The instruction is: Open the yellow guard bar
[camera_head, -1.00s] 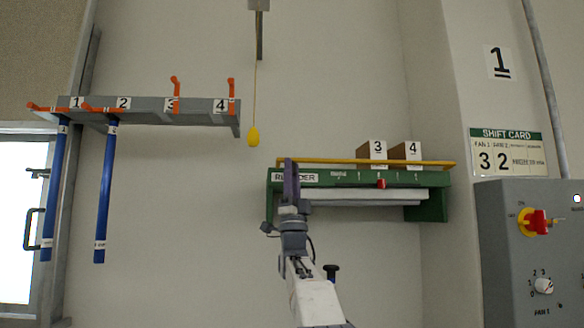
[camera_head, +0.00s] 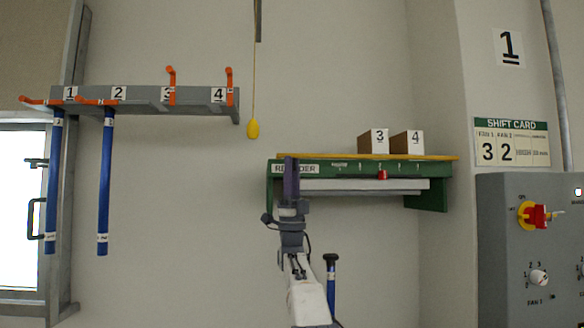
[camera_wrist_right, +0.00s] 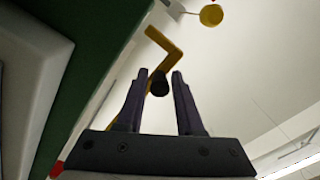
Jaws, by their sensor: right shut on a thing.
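The yellow guard bar (camera_head: 345,156) runs along the upper front edge of the green shelf (camera_head: 432,196), close above the front board. My right gripper (camera_head: 290,160) is at the bar's left end. In the right wrist view the yellow bar (camera_wrist_right: 168,42) bends at an elbow, and a black round grip (camera_wrist_right: 159,84) sits between the fingers of my right gripper (camera_wrist_right: 158,85), which is shut on it. My left gripper is not in view.
Boxes 3 (camera_head: 374,142) and 4 (camera_head: 408,142) stand on the shelf behind the bar. A yellow pull bob (camera_head: 253,129) hangs left of it. A grey rack (camera_head: 145,98) holds blue rods. A dark-capped blue rod (camera_head: 331,285) stands beside my right arm. A control panel (camera_head: 505,230) is at right.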

